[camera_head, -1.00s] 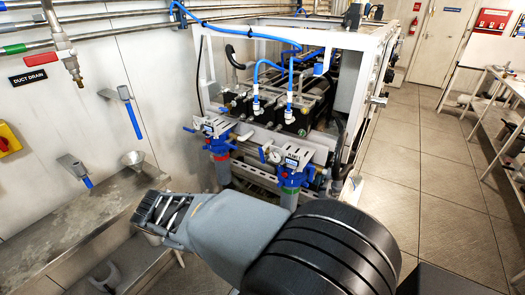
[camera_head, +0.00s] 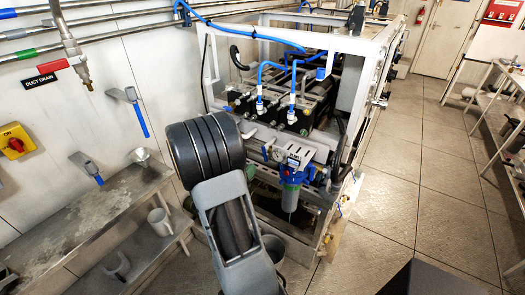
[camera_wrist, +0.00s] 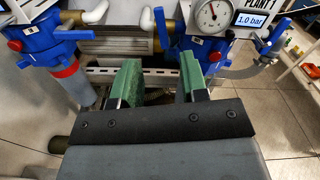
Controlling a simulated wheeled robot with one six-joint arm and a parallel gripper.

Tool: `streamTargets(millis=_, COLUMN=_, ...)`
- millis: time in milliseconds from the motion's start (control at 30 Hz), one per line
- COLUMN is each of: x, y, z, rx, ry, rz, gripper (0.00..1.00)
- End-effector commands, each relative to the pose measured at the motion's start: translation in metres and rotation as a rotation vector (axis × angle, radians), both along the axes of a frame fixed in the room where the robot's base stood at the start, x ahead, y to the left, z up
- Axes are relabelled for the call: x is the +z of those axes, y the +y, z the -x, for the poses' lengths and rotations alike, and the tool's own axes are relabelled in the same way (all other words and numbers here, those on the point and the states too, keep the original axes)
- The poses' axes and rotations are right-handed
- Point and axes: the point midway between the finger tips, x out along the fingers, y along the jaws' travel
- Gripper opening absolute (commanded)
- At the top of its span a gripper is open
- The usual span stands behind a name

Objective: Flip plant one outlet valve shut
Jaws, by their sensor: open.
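A blue filter head (camera_wrist: 190,42) stands beyond my gripper in the wrist view, with a dial gauge (camera_wrist: 210,14) and a display (camera_wrist: 255,20) reading PLANT 1, 1.0 bar. Which one is the outlet valve I cannot tell. The unit with gauge and display also shows in the head view (camera_head: 291,172). My gripper (camera_wrist: 161,72) is open and empty, its green pads apart below and short of this unit.
A second blue filter head (camera_wrist: 42,45) is at the wrist view's left; my arm hides it in the head view. A white frame (camera_head: 352,75) surrounds the machine. A metal bench (camera_head: 85,205) and wall levers (camera_head: 138,115) are at left. Tiled floor (camera_head: 400,200) is open at right.

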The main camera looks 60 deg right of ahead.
Motion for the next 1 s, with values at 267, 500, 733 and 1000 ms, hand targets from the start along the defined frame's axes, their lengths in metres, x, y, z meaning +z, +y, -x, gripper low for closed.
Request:
streamTargets(millis=267, x=0.002, y=-0.055, z=0.002, rx=-0.007, ry=-0.001, rz=-0.002, gripper=0.4)
streamTargets(millis=500, x=0.001, y=-0.09, z=0.001, rx=-0.003, ry=-0.002, rz=-0.001, gripper=0.4)
streamTargets(millis=733, x=0.001, y=-0.106, z=0.001, rx=-0.001, ry=-0.002, rz=-0.002, gripper=0.4)
streamTargets(millis=1000, x=0.0, y=-0.109, z=0.001, rx=-0.001, ry=-0.003, rz=-0.001, gripper=0.4)
